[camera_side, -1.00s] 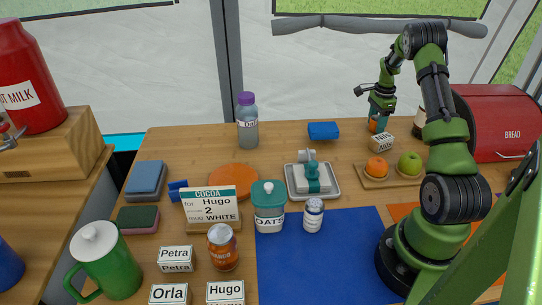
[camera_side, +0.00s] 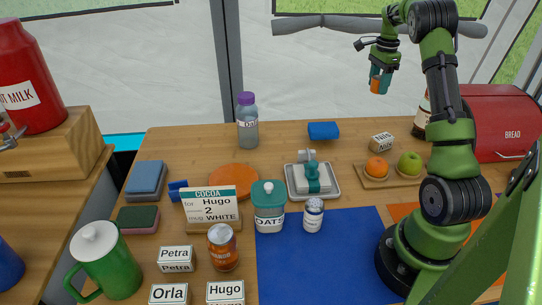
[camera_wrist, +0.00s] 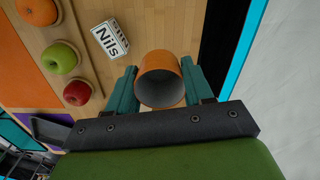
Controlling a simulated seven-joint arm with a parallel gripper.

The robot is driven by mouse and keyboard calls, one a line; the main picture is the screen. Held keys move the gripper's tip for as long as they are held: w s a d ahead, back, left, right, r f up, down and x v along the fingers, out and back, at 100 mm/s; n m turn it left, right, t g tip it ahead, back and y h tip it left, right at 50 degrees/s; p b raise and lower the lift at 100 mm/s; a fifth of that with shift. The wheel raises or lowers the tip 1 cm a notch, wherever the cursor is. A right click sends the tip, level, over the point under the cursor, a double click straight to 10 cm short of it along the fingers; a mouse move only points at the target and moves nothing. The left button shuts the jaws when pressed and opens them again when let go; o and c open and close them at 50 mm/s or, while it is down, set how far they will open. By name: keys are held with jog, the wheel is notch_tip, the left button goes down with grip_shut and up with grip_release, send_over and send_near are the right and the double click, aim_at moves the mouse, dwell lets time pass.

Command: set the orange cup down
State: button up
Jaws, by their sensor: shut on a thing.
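The orange cup (camera_side: 378,85) is in my gripper (camera_side: 381,76), held high in the air above the back right of the table in the side view. In the wrist view the cup (camera_wrist: 161,80) sits between the two teal fingers of my gripper (camera_wrist: 163,88), which are shut on its sides. Its grey open mouth faces the wrist camera. The wooden table (camera_side: 280,140) lies well below the cup.
A Nils name card (camera_side: 382,142) stands near a board with an orange (camera_side: 376,167) and a green apple (camera_side: 409,163). A red bread box (camera_side: 500,120) is at the right. A blue sponge-like block (camera_side: 323,131) lies at the back. The back middle has bare wood.

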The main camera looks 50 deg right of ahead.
jog(key=w+a+r+n, duration=0.1)
jog(key=w+a+n, duration=0.2)
jog(key=a, duration=0.8)
jog(key=w+a+n, duration=0.3)
jog(key=w+a, duration=0.1)
jog(key=a, duration=0.6)
jog(key=w+a+r+n, duration=0.1)
jog(key=w+a+n, duration=0.15)
jog(key=a, duration=0.85)
jog(key=n, duration=0.7)
send_over(284, 275)
jog(key=w+d, duration=0.8)
jog(key=w, duration=0.4)
jog(key=shift+f+m, duration=0.25)
jog(key=shift+f, duration=0.2)
jog(key=s+a+f+n, duration=0.1)
jog(key=s+a+n, duration=0.4)
jog(key=s+a, duration=0.5)
jog(key=f, duration=0.5)
jog(key=s+d+f, duration=0.1)
jog(key=f, duration=0.4)
jog(key=s+d+f, duration=0.1)
jog(key=f, duration=0.4)
jog(key=shift+f, duration=0.1)
